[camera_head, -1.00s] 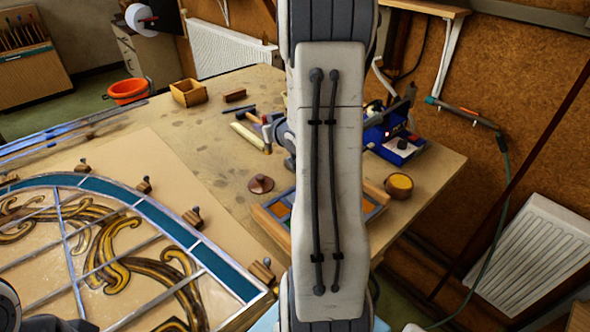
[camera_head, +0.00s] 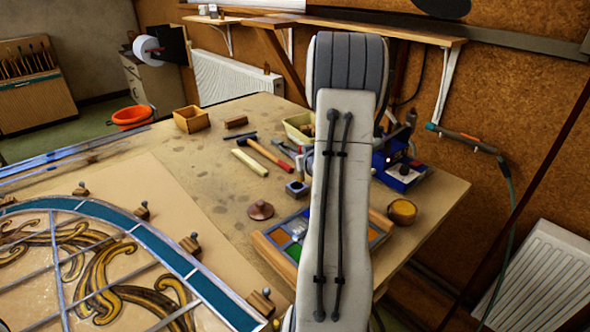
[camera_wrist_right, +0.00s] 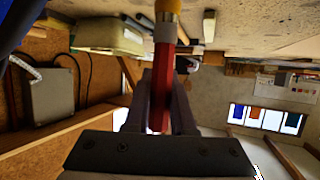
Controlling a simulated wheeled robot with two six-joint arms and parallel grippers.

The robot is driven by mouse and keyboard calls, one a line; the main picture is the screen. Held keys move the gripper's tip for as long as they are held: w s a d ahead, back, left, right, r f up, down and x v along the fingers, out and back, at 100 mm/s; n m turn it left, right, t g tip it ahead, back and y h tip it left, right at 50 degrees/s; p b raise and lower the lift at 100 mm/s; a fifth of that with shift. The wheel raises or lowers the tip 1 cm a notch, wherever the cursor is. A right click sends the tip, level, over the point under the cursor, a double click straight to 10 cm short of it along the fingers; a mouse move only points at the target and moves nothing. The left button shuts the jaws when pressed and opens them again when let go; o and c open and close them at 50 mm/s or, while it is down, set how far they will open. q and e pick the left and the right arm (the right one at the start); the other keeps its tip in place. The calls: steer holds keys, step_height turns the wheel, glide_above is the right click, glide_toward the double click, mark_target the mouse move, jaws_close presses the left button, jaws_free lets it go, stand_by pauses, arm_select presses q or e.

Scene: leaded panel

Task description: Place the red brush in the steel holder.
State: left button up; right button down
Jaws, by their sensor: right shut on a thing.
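The red brush (camera_wrist_right: 163,85) is between the fingers of my right gripper (camera_wrist_right: 162,100) in the right wrist view. Its red handle runs up the picture to a pale band and a yellow part at the top edge. The gripper is shut on the handle. In the head view my right forearm stands upright over the bench and hides the gripper and the brush. My left gripper is out of view.
A divided tray (camera_head: 270,250) of coloured pieces lies below the container. A hammer (camera_head: 268,156), a knobbed brown disc (camera_head: 261,210) and a wooden box (camera_head: 191,119) lie on the bench. A blue device (camera_head: 403,175) and a round tub (camera_head: 402,211) are to the right. The leaded panel (camera_head: 95,265) fills the left.

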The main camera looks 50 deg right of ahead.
steer(key=shift+w+a+f, duration=0.25)
steer(key=shift+w+f, duration=0.2)
steer(key=shift+w, duration=0.3)
steer(key=shift+f, duration=2)
steer(key=shift+f, duration=0.15)
steer(key=c, duration=0.8)
jaws_free()
steer(key=shift+o, duration=0.2)
